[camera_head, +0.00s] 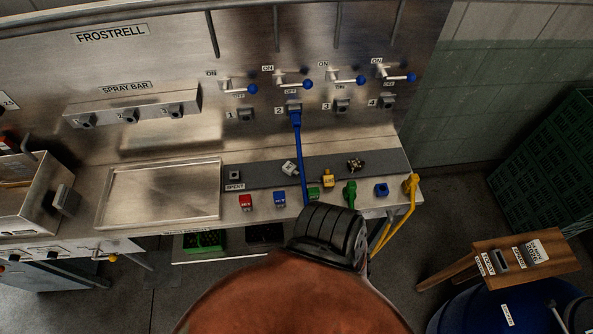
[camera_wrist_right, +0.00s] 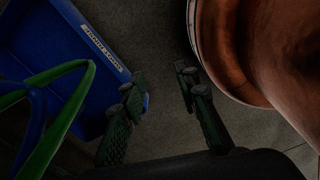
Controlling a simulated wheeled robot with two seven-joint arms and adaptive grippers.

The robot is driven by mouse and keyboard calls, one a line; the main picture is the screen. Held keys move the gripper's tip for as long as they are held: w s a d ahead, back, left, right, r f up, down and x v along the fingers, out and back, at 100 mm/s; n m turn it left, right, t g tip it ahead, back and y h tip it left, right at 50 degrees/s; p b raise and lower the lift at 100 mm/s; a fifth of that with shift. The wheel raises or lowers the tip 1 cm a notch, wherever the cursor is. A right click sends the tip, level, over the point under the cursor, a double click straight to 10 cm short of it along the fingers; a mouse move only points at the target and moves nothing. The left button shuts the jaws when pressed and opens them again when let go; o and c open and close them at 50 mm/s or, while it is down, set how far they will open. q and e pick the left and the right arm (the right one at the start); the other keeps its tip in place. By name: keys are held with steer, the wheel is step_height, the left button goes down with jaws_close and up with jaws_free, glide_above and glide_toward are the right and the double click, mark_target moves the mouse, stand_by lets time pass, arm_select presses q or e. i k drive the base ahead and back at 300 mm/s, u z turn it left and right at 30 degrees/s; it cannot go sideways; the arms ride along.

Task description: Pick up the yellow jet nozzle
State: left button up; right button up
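In the head view a small yellow block (camera_head: 328,178) with a pale label sits on the dark strip of the steel bench. A yellow hose end (camera_head: 411,184) sits at the bench's right end, its hose hanging over the front edge. I cannot tell for sure which of the two is the jet nozzle. My right gripper (camera_wrist_right: 158,85) shows in the right wrist view, open and empty, with two dark fingers apart above the floor, away from both yellow things. My left gripper is in neither view.
Red (camera_head: 245,202), blue (camera_head: 280,199) and green (camera_head: 313,193) labelled blocks line the bench front. A blue hose (camera_head: 299,150) hangs from outlet 2. A wooden stand (camera_head: 525,262) is at right. A blue bin (camera_wrist_right: 60,45) lies beside my right gripper. A large copper-coloured shape hides the lower middle.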

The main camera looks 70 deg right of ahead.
mark_target(328, 179)
steer(key=i, duration=0.6)
steer(key=z, duration=2.15)
